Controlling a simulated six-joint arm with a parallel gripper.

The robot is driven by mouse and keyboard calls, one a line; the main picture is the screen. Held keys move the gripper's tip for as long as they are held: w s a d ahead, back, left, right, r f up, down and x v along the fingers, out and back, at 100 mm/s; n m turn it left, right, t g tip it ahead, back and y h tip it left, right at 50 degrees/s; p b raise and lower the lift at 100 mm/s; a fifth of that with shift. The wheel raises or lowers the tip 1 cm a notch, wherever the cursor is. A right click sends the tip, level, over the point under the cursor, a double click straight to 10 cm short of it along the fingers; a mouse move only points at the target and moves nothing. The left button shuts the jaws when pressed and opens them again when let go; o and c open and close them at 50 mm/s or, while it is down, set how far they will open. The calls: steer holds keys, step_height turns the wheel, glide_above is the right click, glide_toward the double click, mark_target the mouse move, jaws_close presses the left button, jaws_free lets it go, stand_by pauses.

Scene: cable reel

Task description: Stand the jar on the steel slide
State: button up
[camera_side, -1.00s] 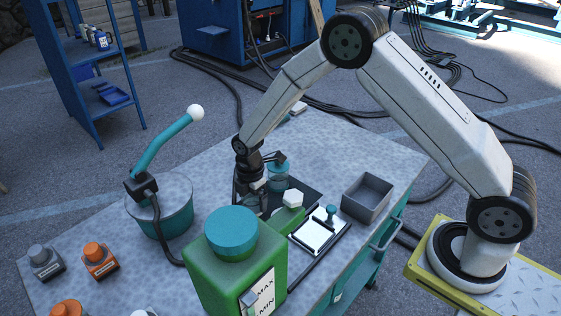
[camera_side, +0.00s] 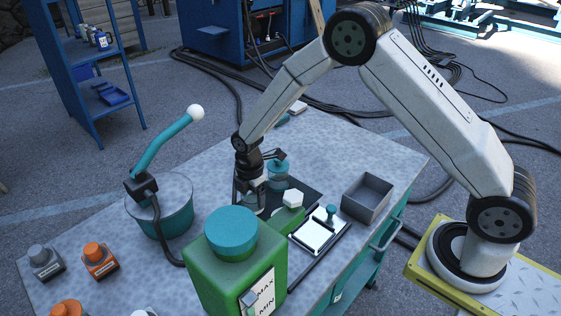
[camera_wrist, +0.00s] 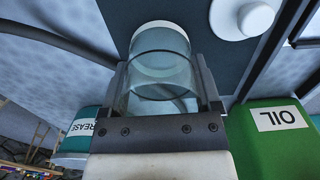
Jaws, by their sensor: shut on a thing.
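My gripper (camera_wrist: 160,115) is shut on the clear glass jar (camera_wrist: 160,75), which sits upright between the two fingers in the wrist view. The jar has a pale rim at its far end. In the side view my gripper (camera_side: 254,188) is low over the dark plate (camera_side: 309,195) on the bench, and the jar there is small and mostly hidden by the fingers and the green oil can. The dark plate also lies behind the jar in the wrist view (camera_wrist: 207,60). I cannot tell whether the jar touches it, or surely which surface is the steel slide.
A green can (camera_side: 215,275) with a teal cap stands close in front. A teal-lidded jar (camera_side: 278,180) is just behind my gripper.

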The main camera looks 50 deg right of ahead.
step_height(320, 180, up, 9)
stand_by(0.5)
steer(key=shift+s+r, duration=0.1)
stand_by(0.5)
steer(key=n, duration=0.4)
glide_above(313, 234)
steer(key=shift+f, duration=0.4)
steer(key=shift+f, duration=2.2)
steer(key=shift+f, duration=0.1)
steer(key=shift+f, duration=1.7)
steer(key=shift+f, duration=0.1)
